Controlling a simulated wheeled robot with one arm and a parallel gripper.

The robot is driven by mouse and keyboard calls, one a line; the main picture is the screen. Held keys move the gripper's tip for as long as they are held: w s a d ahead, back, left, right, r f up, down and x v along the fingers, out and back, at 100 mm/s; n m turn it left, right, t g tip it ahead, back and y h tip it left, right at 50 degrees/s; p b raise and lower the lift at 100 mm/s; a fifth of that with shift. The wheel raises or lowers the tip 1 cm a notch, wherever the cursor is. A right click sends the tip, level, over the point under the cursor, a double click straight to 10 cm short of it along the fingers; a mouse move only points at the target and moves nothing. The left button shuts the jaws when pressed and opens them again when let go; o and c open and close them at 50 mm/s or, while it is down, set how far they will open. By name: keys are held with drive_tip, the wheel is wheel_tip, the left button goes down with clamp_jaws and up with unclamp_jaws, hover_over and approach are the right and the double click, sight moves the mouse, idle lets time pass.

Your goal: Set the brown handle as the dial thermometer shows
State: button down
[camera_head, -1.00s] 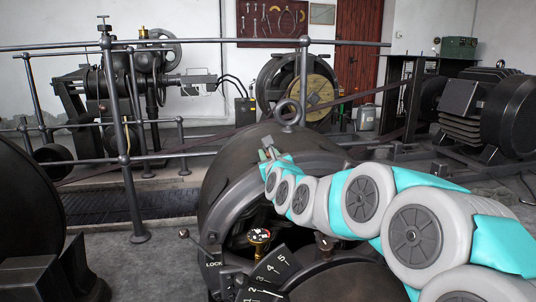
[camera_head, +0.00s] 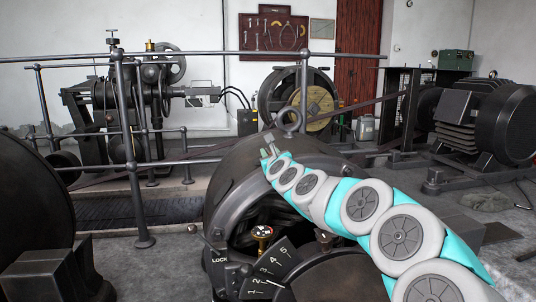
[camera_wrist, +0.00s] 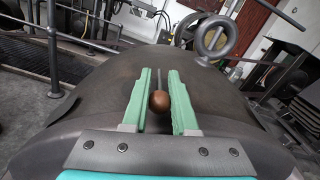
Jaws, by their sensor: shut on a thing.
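The brown handle shows in the wrist view as a round brown knob (camera_wrist: 158,102) on a thin grey rod, between the green fingers of my gripper (camera_wrist: 160,74), which is shut on it. In the head view my gripper (camera_head: 268,153) is at the upper side of the large dark rounded housing (camera_head: 235,180); the knob cannot be made out there. The dial thermometer (camera_head: 262,232) is a small brass gauge with a dark face in the housing's opening; its reading is too small to tell. A dark scale plate (camera_head: 272,268) marked 1 to 5 lies below it.
A plate marked LOCK (camera_head: 219,259) is left of the scale. A lifting ring (camera_head: 289,121) stands on the housing, close to my gripper; it also shows in the wrist view (camera_wrist: 213,38). Grey railings (camera_head: 128,150) cross behind and left. A motor (camera_head: 505,120) stands at right.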

drive_tip(key=shift+a+f, duration=0.15)
drive_tip(key=shift+f, duration=0.55)
drive_tip(key=c, duration=1.1)
unclamp_jaws()
drive_tip(key=shift+f, duration=0.1)
drive_tip(key=o, duration=0.3)
drive_tip(key=shift+w, duration=0.1)
drive_tip(key=shift+o, duration=0.5)
drive_tip(key=shift+r, duration=0.25)
drive_tip(key=shift+d, duration=0.2)
drive_tip(key=shift+s+d+r, duration=0.1)
drive_tip(key=shift+s+d, duration=0.05)
drive_tip(key=shift+s, duration=0.3)
drive_tip(key=v, duration=0.6)
drive_tip(key=shift+s+p, duration=0.3)
drive_tip(key=shift+s, duration=0.1)
